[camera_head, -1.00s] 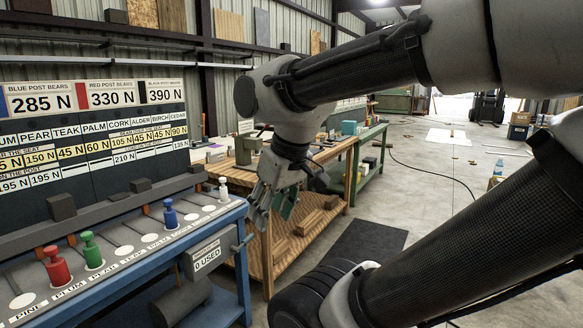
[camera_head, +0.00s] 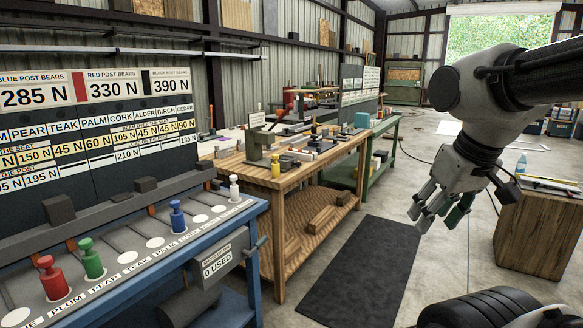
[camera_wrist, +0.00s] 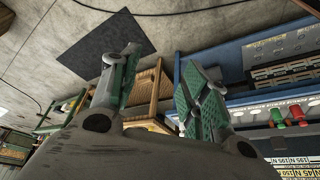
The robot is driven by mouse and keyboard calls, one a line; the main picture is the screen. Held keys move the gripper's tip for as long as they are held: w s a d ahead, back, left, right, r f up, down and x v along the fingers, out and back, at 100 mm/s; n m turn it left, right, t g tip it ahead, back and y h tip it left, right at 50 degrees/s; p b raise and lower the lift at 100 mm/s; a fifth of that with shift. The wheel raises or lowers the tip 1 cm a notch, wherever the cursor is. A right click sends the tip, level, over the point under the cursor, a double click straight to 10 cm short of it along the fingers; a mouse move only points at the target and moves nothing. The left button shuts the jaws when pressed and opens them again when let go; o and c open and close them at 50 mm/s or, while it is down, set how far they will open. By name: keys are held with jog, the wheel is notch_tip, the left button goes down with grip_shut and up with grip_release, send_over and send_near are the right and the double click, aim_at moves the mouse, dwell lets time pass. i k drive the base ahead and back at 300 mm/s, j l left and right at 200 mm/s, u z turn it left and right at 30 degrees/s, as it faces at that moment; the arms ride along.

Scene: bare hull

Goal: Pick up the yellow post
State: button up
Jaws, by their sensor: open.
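A small yellow post (camera_head: 276,165) stands upright on the near end of the wooden workbench (camera_head: 268,210), beside a dark green device. My gripper (camera_head: 430,217) hangs at the right in the head view, over the floor and well apart from the yellow post. It is open and empty. In the wrist view my gripper (camera_wrist: 160,78) shows its two green-padded fingers spread apart. I cannot make out the yellow post in the wrist view.
Red (camera_head: 54,279), green (camera_head: 92,259), blue (camera_head: 178,216) and white (camera_head: 234,188) posts stand on the blue bench (camera_head: 215,235) at left. A dark mat (camera_head: 362,270) lies on the clear floor. A wooden crate (camera_head: 540,232) stands at right.

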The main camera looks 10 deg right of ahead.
aim_at(275, 166)
jog(key=i+l+u, duration=0.2)
jog(key=i+l, duration=0.15)
jog(key=i, duration=0.15)
jog(key=i+l+u, duration=0.15)
jog(key=i+l, duration=0.3)
jog(key=i+l+u, duration=0.2)
jog(key=i+l, duration=0.3)
jog(key=i+l+u, duration=0.2)
jog(key=i+l, duration=0.25)
jog(key=i+l+u, duration=0.15)
jog(key=i+l, duration=0.25)
jog(key=l, duration=0.35)
